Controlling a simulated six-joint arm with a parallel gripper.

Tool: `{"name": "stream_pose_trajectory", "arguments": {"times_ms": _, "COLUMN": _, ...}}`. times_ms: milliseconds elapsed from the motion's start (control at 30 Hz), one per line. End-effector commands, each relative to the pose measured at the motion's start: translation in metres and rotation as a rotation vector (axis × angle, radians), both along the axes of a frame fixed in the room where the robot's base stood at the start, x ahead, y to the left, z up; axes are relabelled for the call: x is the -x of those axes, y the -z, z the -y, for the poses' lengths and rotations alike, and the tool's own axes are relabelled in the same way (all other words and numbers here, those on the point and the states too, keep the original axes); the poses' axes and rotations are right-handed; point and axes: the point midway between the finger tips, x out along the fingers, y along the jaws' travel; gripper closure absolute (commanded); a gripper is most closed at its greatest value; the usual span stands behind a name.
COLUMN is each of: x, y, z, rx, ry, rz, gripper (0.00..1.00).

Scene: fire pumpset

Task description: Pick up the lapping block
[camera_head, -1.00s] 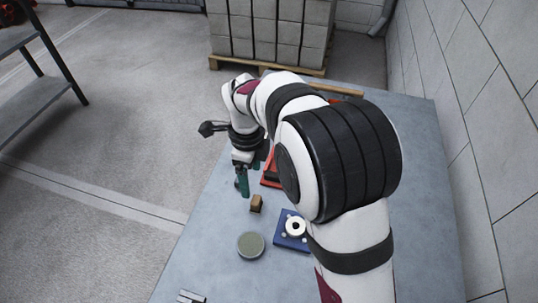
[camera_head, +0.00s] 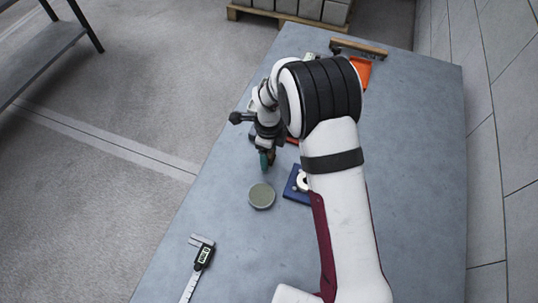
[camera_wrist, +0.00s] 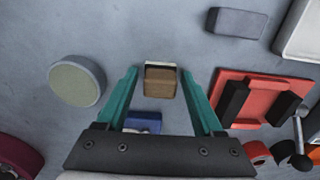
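A small brown block with a pale far edge (camera_wrist: 161,82), likely the lapping block, is on the grey table. In the wrist view it lies between the green fingertips of my gripper (camera_wrist: 162,74), with a gap on each side. My gripper is open and empty. In the head view my gripper (camera_head: 265,161) points down over the table just beyond a round grey-green disc, and it mostly hides the brown block (camera_head: 271,156). How far the fingertips are above the table cannot be told.
The round disc (camera_wrist: 77,81) lies left of my gripper. A blue fixture (camera_head: 297,185) with a white ring stands close to its right. A red holder (camera_wrist: 262,98) and a grey block (camera_wrist: 236,22) lie right in the wrist view. A digital caliper (camera_head: 201,258) lies at the table's near left.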

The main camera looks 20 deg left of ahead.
Motion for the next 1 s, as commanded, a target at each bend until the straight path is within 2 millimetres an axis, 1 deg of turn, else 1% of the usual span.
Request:
{"name": "stream_pose_trajectory", "arguments": {"times_ms": 33, "x": 0.000, "y": 0.000, "z": 0.000, "rx": 0.000, "ry": 0.000, "rz": 0.000, "gripper": 0.42}}
{"name": "stream_pose_trajectory", "arguments": {"times_ms": 167, "x": 0.000, "y": 0.000, "z": 0.000, "rx": 0.000, "ry": 0.000, "rz": 0.000, "gripper": 0.65}}
{"name": "stream_pose_trajectory", "arguments": {"times_ms": 200, "x": 0.000, "y": 0.000, "z": 0.000, "rx": 0.000, "ry": 0.000, "rz": 0.000, "gripper": 0.73}}
{"name": "stream_pose_trajectory", "arguments": {"times_ms": 267, "x": 0.000, "y": 0.000, "z": 0.000, "rx": 0.000, "ry": 0.000, "rz": 0.000, "gripper": 0.83}}
{"name": "stream_pose_trajectory", "arguments": {"times_ms": 300, "x": 0.000, "y": 0.000, "z": 0.000, "rx": 0.000, "ry": 0.000, "rz": 0.000, "gripper": 0.91}}
{"name": "stream_pose_trajectory", "arguments": {"times_ms": 367, "x": 0.000, "y": 0.000, "z": 0.000, "rx": 0.000, "ry": 0.000, "rz": 0.000, "gripper": 1.00}}
{"name": "stream_pose_trajectory", "arguments": {"times_ms": 633, "x": 0.000, "y": -0.001, "z": 0.000, "rx": 0.000, "ry": 0.000, "rz": 0.000, "gripper": 1.00}}
{"name": "stream_pose_trajectory", "arguments": {"times_ms": 733, "x": 0.000, "y": -0.004, "z": 0.000, "rx": 0.000, "ry": 0.000, "rz": 0.000, "gripper": 1.00}}
{"name": "stream_pose_trajectory", "arguments": {"times_ms": 867, "x": 0.000, "y": -0.020, "z": 0.000, "rx": -0.001, "ry": 0.000, "rz": 0.002, "gripper": 1.00}}
{"name": "stream_pose_trajectory", "arguments": {"times_ms": 967, "x": -0.001, "y": -0.040, "z": 0.000, "rx": -0.001, "ry": 0.000, "rz": 0.004, "gripper": 1.00}}
{"name": "stream_pose_trajectory", "arguments": {"times_ms": 1000, "x": -0.001, "y": -0.046, "z": 0.005, "rx": 0.000, "ry": 0.003, "rz": 0.002, "gripper": 1.00}}
